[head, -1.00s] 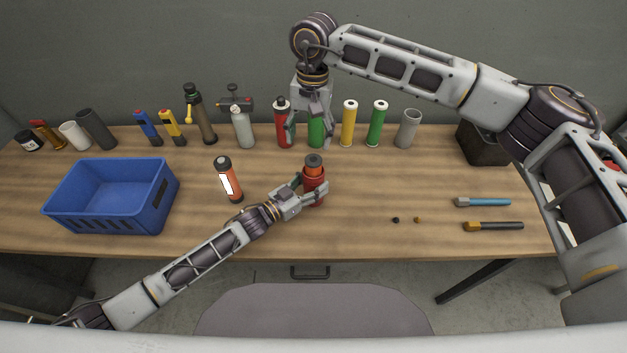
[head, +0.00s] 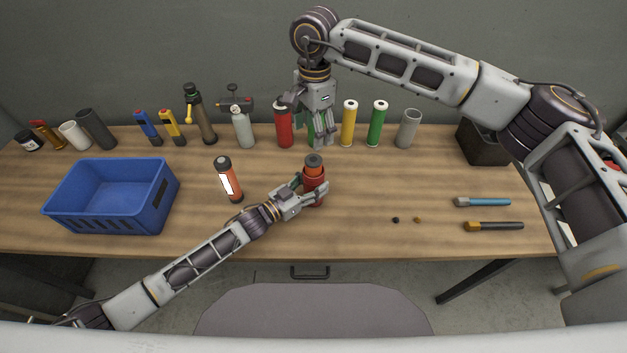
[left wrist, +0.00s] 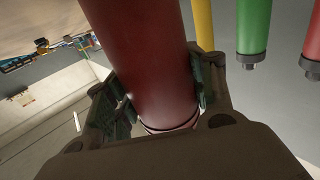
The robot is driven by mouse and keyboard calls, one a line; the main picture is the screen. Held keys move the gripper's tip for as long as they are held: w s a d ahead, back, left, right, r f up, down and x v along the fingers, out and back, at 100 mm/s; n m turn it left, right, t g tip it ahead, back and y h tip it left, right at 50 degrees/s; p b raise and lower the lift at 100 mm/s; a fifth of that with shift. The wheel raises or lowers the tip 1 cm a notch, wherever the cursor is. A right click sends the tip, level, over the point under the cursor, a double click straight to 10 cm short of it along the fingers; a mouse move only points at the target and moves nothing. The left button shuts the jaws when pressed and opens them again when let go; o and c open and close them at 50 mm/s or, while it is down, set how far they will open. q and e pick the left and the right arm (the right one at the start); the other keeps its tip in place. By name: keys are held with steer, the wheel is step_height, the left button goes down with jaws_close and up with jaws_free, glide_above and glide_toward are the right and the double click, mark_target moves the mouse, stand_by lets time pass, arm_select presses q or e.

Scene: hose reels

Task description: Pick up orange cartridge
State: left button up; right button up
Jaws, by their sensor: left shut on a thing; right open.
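An orange-red cartridge (head: 314,172) with a dark cap stands upright near the middle of the table. My left gripper (head: 316,192) is shut on its lower part. In the left wrist view the cartridge (left wrist: 145,50) looks dark red, with a finger on each side. My right gripper (head: 320,140) is open and points down in front of a green cartridge (head: 311,137), hiding most of it. I cannot tell whether it touches that cartridge. An orange bottle (head: 238,188) with a white label and dark cap stands to the left of my left gripper.
A red cartridge (head: 284,130), a yellow one (head: 347,127), another green one (head: 377,127) and a grey tube (head: 407,130) stand along the back. A blue crate (head: 105,215) is at the left. Two brushes (head: 483,202) lie at the right. The front middle-right of the table is mostly clear.

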mark_target(313, 159)
steer(key=m, duration=0.6)
steer(key=shift+d+m, duration=0.2)
steer(key=shift+m, duration=0.1)
stand_by(0.3)
steer(key=shift+f, duration=3.4)
steer(key=shift+s+a+f, duration=0.1)
steer(key=shift+a+f, duration=0.05)
steer(key=shift+f, duration=1.15)
steer(key=shift+a+f, duration=0.15)
steer(key=shift+f, duration=1.15)
steer(key=shift+c, duration=0.2)
steer(key=c, duration=1.4)
